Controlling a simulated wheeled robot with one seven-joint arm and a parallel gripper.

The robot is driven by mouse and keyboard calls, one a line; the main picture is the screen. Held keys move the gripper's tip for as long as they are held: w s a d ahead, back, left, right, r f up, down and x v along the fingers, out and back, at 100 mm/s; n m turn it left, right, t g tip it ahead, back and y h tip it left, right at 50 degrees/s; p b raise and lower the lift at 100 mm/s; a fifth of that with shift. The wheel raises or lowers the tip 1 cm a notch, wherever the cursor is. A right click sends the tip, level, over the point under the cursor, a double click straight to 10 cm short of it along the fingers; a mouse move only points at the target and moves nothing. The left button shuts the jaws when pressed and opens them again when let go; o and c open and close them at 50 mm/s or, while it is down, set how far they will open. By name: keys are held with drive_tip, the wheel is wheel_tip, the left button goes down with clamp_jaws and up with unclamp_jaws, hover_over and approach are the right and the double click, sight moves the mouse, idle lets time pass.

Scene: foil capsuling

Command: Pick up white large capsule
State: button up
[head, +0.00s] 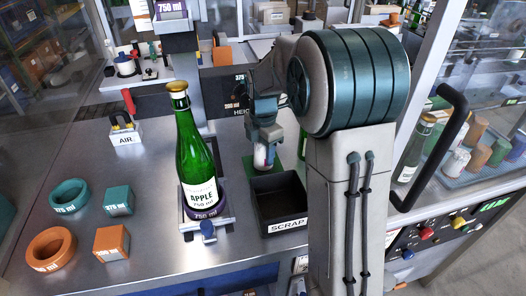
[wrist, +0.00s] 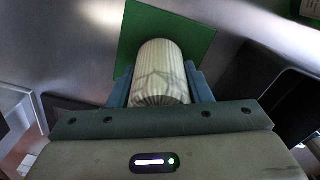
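The white capsule (wrist: 161,72) is a pale ribbed cylinder with faint grey lines. In the wrist view it sits between the two blue fingers of my gripper (wrist: 160,88), which press against its sides. In the head view my gripper (head: 263,146) points down with the white capsule (head: 262,157) at its tips, partly hidden by the fingers. The capsule is over the green square pad (wrist: 198,42), which also shows in the head view (head: 276,167). I cannot tell whether the capsule still touches the pad.
A black SCRAP bin (head: 279,206) stands just in front of the pad. A green APPLE bottle (head: 195,150) stands upright in a holder to the left. Teal and orange rings and blocks (head: 110,243) lie further left. A door handle (head: 436,150) is at right.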

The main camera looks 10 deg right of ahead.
idle(0.3)
wheel_tip(320, 180, up, 10)
idle(0.5)
idle(0.5)
